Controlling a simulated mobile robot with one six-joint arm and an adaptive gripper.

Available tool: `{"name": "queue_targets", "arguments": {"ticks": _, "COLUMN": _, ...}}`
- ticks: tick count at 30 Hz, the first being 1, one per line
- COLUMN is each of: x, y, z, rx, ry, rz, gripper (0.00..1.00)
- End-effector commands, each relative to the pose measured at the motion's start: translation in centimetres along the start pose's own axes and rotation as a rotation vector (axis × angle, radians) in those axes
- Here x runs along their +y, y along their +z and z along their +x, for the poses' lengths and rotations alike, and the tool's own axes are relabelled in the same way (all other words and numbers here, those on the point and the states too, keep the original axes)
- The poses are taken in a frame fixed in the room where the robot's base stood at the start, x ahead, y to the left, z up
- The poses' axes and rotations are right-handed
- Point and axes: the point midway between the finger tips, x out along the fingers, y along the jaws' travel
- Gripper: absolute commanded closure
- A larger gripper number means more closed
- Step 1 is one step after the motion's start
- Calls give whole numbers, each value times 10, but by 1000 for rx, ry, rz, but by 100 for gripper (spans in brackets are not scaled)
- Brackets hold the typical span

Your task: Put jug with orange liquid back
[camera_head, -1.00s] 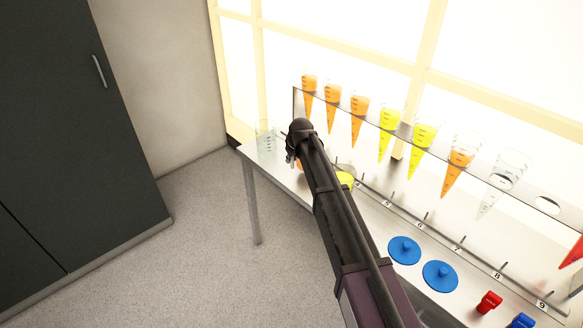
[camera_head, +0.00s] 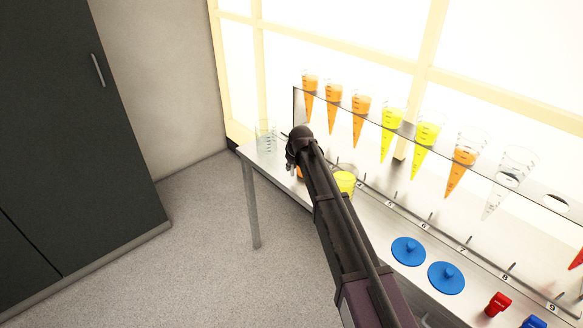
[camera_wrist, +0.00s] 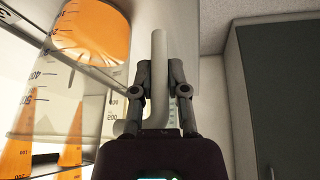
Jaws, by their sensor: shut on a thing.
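The jug with orange liquid (camera_head: 299,173) shows only as a small orange patch under my gripper (camera_head: 292,163) in the head view, near the left end of the table. My arm hides most of it. In the wrist view, which is upside down, my gripper (camera_wrist: 159,76) is shut on the jug's pale upright handle (camera_wrist: 159,48). The jug's orange liquid (camera_wrist: 92,32) fills the upper left there. Whether the jug touches the table cannot be told.
A jug with yellow liquid (camera_head: 345,182) stands just right of my gripper. A clear beaker (camera_head: 265,136) stands at the table's left end. A rack of cones (camera_head: 391,125) runs along the back. Blue lids (camera_head: 408,250) lie at the front right.

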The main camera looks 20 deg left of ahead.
Motion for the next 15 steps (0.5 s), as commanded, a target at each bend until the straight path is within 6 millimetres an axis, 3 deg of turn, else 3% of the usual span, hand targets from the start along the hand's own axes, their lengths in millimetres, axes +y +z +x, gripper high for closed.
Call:
{"name": "queue_targets", "arguments": {"ticks": 5, "x": 0, "y": 1, "z": 3, "rx": 0, "ry": 0, "rz": 0, "gripper": 100}}
{"name": "queue_targets", "arguments": {"ticks": 6, "x": 0, "y": 1, "z": 3, "rx": 0, "ry": 0, "rz": 0, "gripper": 78}}
{"name": "queue_targets", "arguments": {"ticks": 9, "x": 0, "y": 1, "z": 2, "rx": 0, "ry": 0, "rz": 0, "gripper": 48}}
{"name": "queue_targets", "arguments": {"ticks": 15, "x": 0, "y": 1, "z": 2, "rx": 0, "ry": 0, "rz": 0, "gripper": 46}}
